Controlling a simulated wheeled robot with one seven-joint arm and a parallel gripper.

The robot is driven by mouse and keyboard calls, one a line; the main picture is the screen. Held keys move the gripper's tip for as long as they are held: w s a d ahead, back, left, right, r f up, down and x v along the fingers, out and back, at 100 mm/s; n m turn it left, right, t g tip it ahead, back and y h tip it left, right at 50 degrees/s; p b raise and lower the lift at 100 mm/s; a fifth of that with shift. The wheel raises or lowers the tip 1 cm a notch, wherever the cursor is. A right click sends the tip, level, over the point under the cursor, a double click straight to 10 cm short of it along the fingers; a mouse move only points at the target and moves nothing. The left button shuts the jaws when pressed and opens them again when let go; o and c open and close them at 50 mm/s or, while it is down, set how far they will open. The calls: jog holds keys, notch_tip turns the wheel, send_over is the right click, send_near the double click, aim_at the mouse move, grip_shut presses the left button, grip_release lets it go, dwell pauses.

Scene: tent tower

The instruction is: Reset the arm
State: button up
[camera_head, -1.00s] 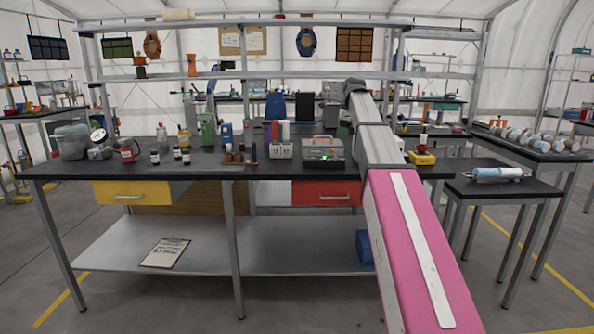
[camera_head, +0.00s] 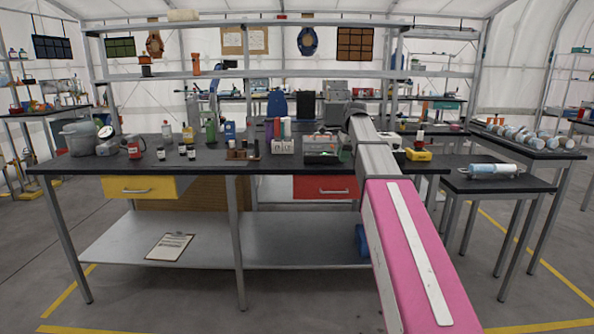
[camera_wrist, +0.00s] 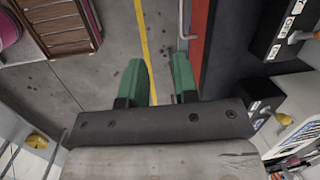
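My arm reaches forward from the lower right of the head view toward the workbench (camera_head: 330,168). Its pink link is nearest and its grey links end over the bench's right part. My gripper (camera_wrist: 158,66) shows in the wrist view with two green fingers apart and nothing between them. Grey floor with a yellow line lies beyond the fingers. In the head view the gripper is mostly hidden by the arm, and I cannot make out its fingers clearly.
A red drawer (camera_head: 325,188) and yellow drawer (camera_head: 140,187) hang under the bench. A clipboard (camera_head: 170,246) lies on the lower shelf. A small side table (camera_head: 500,182) is at right.

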jog(key=s+f+n+h, duration=0.1)
jog(key=s+f+n, duration=0.4)
jog(key=f, duration=0.6)
jog(key=s+f+n, duration=0.2)
jog(key=s+f, duration=0.5)
jog(key=f, duration=0.5)
jog(key=s+d+f+n+g+h, duration=0.1)
jog(key=s+f+n, duration=0.8)
jog(key=s+f, duration=0.8)
jog(key=shift+s+n, duration=0.4)
jog(key=shift+s, duration=0.1)
